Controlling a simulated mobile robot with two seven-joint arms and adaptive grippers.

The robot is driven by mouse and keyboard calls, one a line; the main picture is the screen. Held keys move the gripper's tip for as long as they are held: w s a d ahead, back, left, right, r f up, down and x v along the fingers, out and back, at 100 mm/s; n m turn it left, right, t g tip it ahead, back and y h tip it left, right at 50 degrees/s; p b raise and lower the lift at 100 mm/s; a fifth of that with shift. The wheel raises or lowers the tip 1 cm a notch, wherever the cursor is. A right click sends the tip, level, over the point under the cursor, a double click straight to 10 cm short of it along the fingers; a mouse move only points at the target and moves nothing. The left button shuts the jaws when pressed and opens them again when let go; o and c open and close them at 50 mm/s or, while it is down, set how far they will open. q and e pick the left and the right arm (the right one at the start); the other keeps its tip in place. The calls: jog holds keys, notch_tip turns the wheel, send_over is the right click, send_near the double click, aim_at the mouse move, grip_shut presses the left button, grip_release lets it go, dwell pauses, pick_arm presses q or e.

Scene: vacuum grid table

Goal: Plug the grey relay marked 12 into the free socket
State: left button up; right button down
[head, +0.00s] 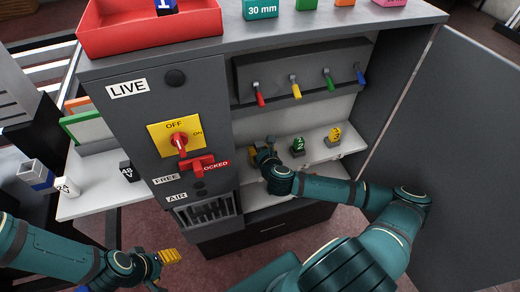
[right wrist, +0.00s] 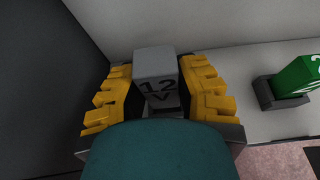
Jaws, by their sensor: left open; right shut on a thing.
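The grey relay marked 12 V (right wrist: 157,82) stands upright between the yellow fingers of my right gripper (right wrist: 160,98), which is shut on it. In the head view my right gripper (head: 262,153) is inside the cabinet, over the left end of the white shelf, left of the green relay. The relay's lower end is hidden, so I cannot tell whether it sits in a socket. No empty socket is visible. The green relay marked 2 (head: 298,145) sits in a dark socket (right wrist: 286,98). The yellow relay marked 3 (head: 334,135) stands further right. My left gripper (head: 167,258) is open and empty, low in front of the cabinet.
The cabinet's dark inner wall (right wrist: 45,75) is close left of my right gripper. Coloured levers (head: 296,89) hang above the shelf. The open door (head: 450,150) is at right. Black 48 (head: 126,171) and white 24 (head: 66,187) blocks stand on the left side shelf.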

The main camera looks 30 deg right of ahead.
jog(key=shift+p, duration=0.65)
dwell(1.3)
jog(key=shift+f+b, duration=1.1)
jog(key=shift+f, duration=0.65)
jog(key=c, duration=0.7)
grip_release()
jog(key=shift+v, duration=3.75)
jog(key=shift+f, duration=0.1)
